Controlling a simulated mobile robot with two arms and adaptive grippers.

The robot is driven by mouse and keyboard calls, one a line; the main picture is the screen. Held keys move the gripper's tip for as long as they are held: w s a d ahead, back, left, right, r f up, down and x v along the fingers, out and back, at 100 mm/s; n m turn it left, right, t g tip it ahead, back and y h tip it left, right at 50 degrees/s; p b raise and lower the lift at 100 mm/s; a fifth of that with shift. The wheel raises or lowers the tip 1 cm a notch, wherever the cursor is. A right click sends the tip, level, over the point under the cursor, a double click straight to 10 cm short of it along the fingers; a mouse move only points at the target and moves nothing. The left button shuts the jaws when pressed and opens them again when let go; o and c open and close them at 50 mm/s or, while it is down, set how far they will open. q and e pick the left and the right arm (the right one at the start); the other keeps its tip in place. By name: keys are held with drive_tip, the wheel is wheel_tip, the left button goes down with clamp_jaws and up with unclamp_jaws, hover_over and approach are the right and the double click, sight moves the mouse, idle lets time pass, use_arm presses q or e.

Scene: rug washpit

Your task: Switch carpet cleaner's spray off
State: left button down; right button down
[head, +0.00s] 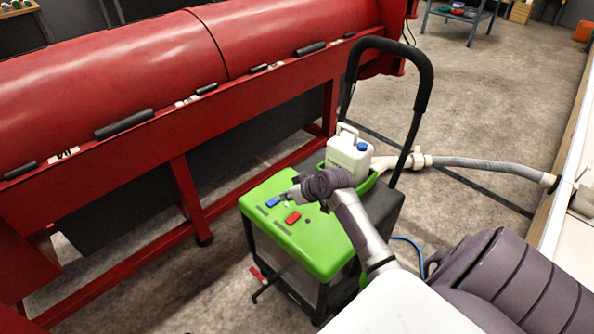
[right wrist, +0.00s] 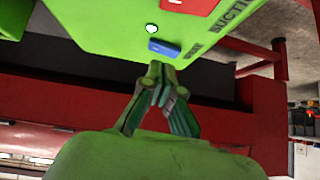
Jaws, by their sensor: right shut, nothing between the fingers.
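The carpet cleaner (head: 308,245) has a green top with a blue switch (head: 272,201) and a red switch (head: 293,217). In the right wrist view the blue switch (right wrist: 164,48) has a small, bright whitish light (right wrist: 151,29) beside it. The red switch (right wrist: 190,5) is cut by the top edge, near the word SUCTION. The label by the blue switch is too small to read surely. My right gripper (right wrist: 160,84) is shut and empty, its fingertips close to the blue switch; contact cannot be told. It also shows over the panel in the head view (head: 285,196). My left gripper is out of view.
A white jug (head: 349,155) with a blue cap stands behind the panel, near the black push handle (head: 424,75). A grey hose (head: 480,163) runs right. A large red machine (head: 150,75) stands along the left. Open concrete floor lies beyond the cleaner.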

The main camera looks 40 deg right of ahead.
drive_tip(key=v, duration=0.6)
drive_tip(key=shift+s+r, duration=0.2)
drive_tip(key=shift+r, duration=0.05)
